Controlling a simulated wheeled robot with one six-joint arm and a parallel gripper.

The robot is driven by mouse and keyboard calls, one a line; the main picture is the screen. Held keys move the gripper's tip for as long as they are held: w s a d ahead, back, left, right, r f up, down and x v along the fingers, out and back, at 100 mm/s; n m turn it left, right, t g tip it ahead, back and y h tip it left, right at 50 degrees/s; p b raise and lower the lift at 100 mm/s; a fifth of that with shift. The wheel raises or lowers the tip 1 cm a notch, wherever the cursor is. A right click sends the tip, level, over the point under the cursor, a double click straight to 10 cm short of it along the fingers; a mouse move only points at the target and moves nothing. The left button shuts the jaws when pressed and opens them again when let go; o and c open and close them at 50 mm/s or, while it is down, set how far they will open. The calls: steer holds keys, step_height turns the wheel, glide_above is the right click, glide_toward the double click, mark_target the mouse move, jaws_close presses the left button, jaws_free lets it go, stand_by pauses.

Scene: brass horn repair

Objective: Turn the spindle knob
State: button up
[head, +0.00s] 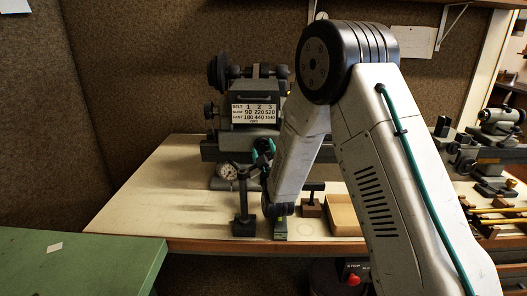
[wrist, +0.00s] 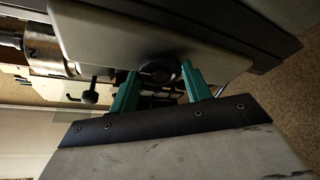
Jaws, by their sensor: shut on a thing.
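In the wrist view, a round dark knob (wrist: 158,68) sits at the edge of a pale grey machine housing (wrist: 110,35). My gripper (wrist: 161,74) has its two green fingers on either side of this knob and is shut on it. In the head view, the grey lathe headstock (head: 250,85) with its belt speed chart (head: 255,114) stands at the back of the bench. A bit of teal at my gripper (head: 264,147) shows beside my arm, in front of the headstock. The gripped knob cannot be made out there; my arm hides part of the lathe.
A round dial (head: 227,172) and a dark T-handled stand (head: 243,208) are close to my wrist. A shallow wooden tray (head: 343,215) lies to the right. A green cabinet top (head: 75,262) is at front left. The left part of the bench (head: 150,205) is clear.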

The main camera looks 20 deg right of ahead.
steer(key=o, duration=1)
steer(key=s, duration=0.8)
steer(key=s+a, duration=0.1)
steer(key=s, duration=0.4)
steer(key=shift+a+f, duration=0.1)
steer(key=shift+f, duration=0.1)
